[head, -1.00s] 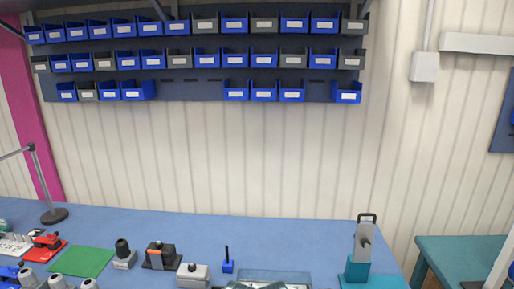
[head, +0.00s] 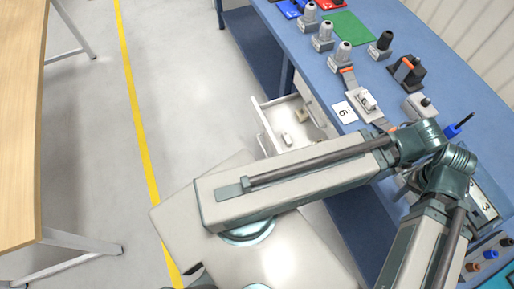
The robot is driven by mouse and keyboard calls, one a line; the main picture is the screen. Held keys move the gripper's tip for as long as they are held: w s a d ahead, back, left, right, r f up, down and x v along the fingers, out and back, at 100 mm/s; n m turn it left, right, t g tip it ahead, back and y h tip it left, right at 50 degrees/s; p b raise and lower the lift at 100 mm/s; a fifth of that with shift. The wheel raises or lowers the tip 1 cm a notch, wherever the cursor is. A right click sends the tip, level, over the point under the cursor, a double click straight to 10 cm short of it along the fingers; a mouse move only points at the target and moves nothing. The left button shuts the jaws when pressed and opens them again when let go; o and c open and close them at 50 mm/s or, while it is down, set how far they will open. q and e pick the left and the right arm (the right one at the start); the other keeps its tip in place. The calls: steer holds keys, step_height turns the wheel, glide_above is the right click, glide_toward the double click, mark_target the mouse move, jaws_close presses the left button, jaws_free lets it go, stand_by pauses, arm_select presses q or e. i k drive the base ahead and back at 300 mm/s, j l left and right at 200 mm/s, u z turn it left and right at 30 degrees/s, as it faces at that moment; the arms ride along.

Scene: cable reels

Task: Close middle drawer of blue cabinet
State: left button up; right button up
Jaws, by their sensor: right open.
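A white drawer (head: 300,103) stands pulled out from under the blue workbench, left of its front edge. Its front faces left with a bar handle, and a few small pale items lie inside. The blue cabinet body (head: 357,218) beneath the bench is largely hidden by my arm, so I cannot tell which level this drawer is. My right arm crosses over the near end of the drawer, bends above the bench and runs back to the bottom edge. My right gripper is open, with its fingers hardly discernible, away from the drawer. My left gripper is not in view.
The blue bench top (head: 325,60) holds several grey-and-black devices, a green mat (head: 351,28) and a white card marked 6 (head: 345,112). A wooden table (head: 22,110) stands at left. The grey floor between, with a yellow line (head: 137,130), is clear.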

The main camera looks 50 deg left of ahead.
mark_target(274, 117)
steer(key=k+u, duration=0.2)
steer(key=u, duration=1.35)
steer(key=k+j+z, duration=0.2)
steer(key=k+l, duration=0.05)
steer(key=l, duration=0.05)
